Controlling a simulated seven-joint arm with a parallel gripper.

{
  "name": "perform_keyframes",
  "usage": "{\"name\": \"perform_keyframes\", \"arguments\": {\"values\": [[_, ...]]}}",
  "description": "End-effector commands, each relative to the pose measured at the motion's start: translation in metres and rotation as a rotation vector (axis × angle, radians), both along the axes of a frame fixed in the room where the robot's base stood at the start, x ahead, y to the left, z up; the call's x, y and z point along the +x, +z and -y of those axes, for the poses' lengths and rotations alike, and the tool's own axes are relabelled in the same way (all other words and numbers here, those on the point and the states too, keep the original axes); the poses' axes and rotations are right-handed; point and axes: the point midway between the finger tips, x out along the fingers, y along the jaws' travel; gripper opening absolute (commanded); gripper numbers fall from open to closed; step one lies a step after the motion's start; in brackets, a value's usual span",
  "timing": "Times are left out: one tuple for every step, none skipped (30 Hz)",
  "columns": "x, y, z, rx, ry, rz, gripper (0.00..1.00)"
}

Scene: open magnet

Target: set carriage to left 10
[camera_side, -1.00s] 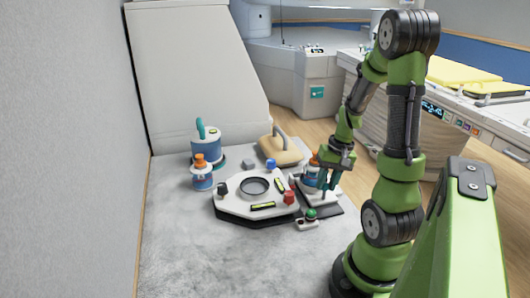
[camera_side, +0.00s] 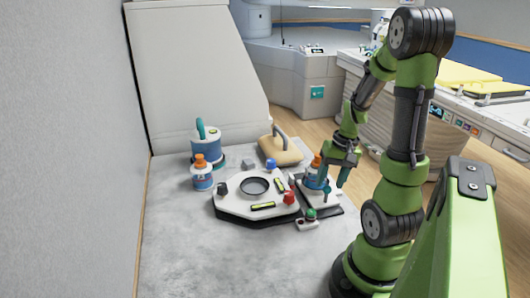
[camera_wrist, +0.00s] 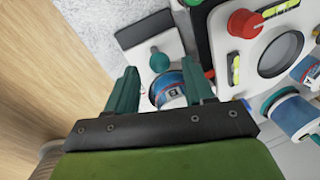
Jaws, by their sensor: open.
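The white carriage (camera_side: 322,196) sits on a dark base plate at the right of the white octagonal stage (camera_side: 232,206). A teal knob (camera_wrist: 160,61) stands on the carriage (camera_wrist: 142,56) in the wrist view. A blue and white bottle (camera_side: 313,177) with an orange cap stands at the carriage; its label (camera_wrist: 172,93) shows in the wrist view. My gripper (camera_side: 335,187) is open above the carriage's right side. In the wrist view my gripper's (camera_wrist: 159,68) teal fingers are spread to either side of the knob and bottle, with nothing visibly held. Contact cannot be told.
The stage carries a red knob (camera_side: 289,198) and yellow level vials. A small block with a green knob (camera_side: 310,213) lies in front. A second bottle (camera_side: 201,179), a blue canister (camera_side: 206,147) and a beige handled block (camera_side: 281,151) stand behind. The grey front surface is clear.

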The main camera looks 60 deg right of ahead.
Motion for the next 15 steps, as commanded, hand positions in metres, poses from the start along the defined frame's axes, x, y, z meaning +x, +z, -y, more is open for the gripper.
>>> {"name": "perform_keyframes", "arguments": {"values": [[-0.001, 0.011, 0.002, -0.007, -0.001, 0.004, 0.53], [-0.002, 0.018, 0.003, -0.007, -0.001, 0.006, 0.53], [-0.003, 0.028, 0.004, -0.008, -0.001, 0.006, 0.53], [-0.005, 0.035, 0.005, -0.008, -0.001, 0.006, 0.53], [-0.006, 0.042, 0.005, -0.008, -0.002, 0.005, 0.53], [-0.007, 0.052, 0.007, -0.008, -0.001, 0.006, 0.53], [-0.009, 0.06, 0.007, -0.008, 0.0, 0.006, 0.53], [-0.01, 0.067, 0.008, -0.008, -0.001, 0.006, 0.53], [-0.012, 0.077, 0.009, -0.008, -0.001, 0.005, 0.53], [-0.013, 0.084, 0.01, -0.008, -0.001, 0.005, 0.53], [-0.014, 0.091, 0.011, -0.007, 0.0, 0.005, 0.53], [-0.016, 0.1, 0.011, -0.008, -0.001, 0.005, 0.53], [-0.016, 0.106, 0.012, -0.007, 0.001, 0.003, 0.53], [-0.017, 0.112, 0.013, -0.006, 0.0, 0.004, 0.53], [-0.019, 0.119, 0.013, -0.006, 0.0, 0.003, 0.53]]}}
